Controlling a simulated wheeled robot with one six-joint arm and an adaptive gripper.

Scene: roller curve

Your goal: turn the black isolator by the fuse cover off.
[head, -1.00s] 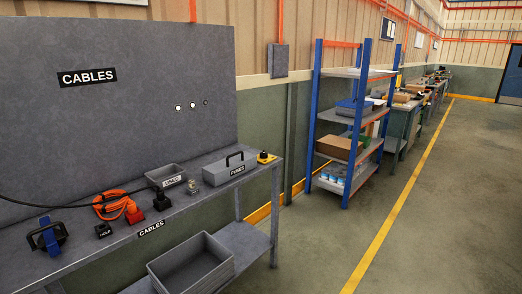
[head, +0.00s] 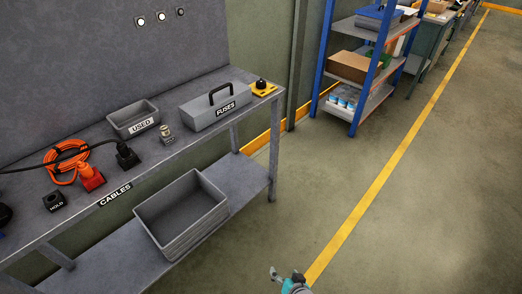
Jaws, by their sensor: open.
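The isolator, a black knob (head: 261,83) on a yellow base (head: 264,91), sits at the far right end of the cables bench. The fuse cover (head: 218,109), a grey lidded box with a black handle and a FUSES label, stands just left of it. The knob is too small to tell which way it points. My gripper (head: 286,275) shows partly at the bottom edge, over the floor right of the bench. It is open, empty and well apart from the isolator.
On the bench (head: 185,147) are a USED tray (head: 133,119), a small metal-topped part (head: 166,134), a black connector (head: 126,155), an orange plug (head: 88,177) with coiled cable and a HOLD block (head: 55,201). A grey crate (head: 183,215) is on the lower shelf. Floor to the right is clear.

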